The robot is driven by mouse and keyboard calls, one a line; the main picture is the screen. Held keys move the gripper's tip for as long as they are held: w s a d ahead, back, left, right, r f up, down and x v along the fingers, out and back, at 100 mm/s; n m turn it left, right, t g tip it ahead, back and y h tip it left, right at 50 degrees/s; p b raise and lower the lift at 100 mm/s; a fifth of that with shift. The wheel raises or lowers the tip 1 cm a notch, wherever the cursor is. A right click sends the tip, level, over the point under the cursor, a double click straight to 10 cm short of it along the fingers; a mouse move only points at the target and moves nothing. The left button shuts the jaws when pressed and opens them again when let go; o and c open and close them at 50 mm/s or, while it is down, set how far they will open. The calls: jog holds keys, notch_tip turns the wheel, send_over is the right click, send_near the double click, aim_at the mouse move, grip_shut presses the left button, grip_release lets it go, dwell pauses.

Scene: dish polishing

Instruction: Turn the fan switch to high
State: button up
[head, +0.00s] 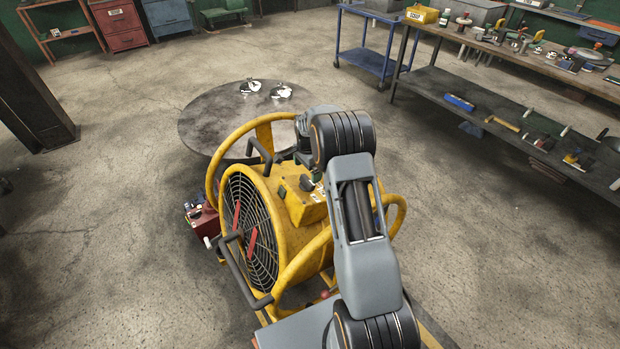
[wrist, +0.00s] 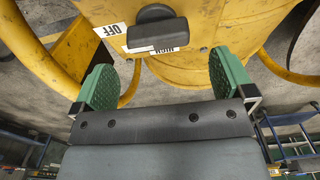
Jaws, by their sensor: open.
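The yellow drum fan (head: 285,245) stands on the floor in the head view. Its yellow control box (head: 302,203) is on its upper side, partly beside my arm. In the wrist view, the black fan switch (wrist: 157,32) sits on the yellow panel (wrist: 205,35), its bar lying roughly across the picture. An OFF label (wrist: 109,30) is to its left. Another label (wrist: 166,50) below it is partly covered and hard to read. My gripper (wrist: 163,62) is open, its green pads apart and empty. The switch shows beyond and between the pads; I cannot tell any contact.
Yellow tube guards (head: 388,218) surround the fan. A round dark table (head: 210,122) with small shiny items stands behind it. A workbench (head: 480,45) with tools is at the right, and a blue cart (head: 362,60) beside it.

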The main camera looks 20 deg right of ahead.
aim_at(308, 179)
jog(key=shift+f+p, duration=0.35)
jog(key=shift+f, duration=2.55)
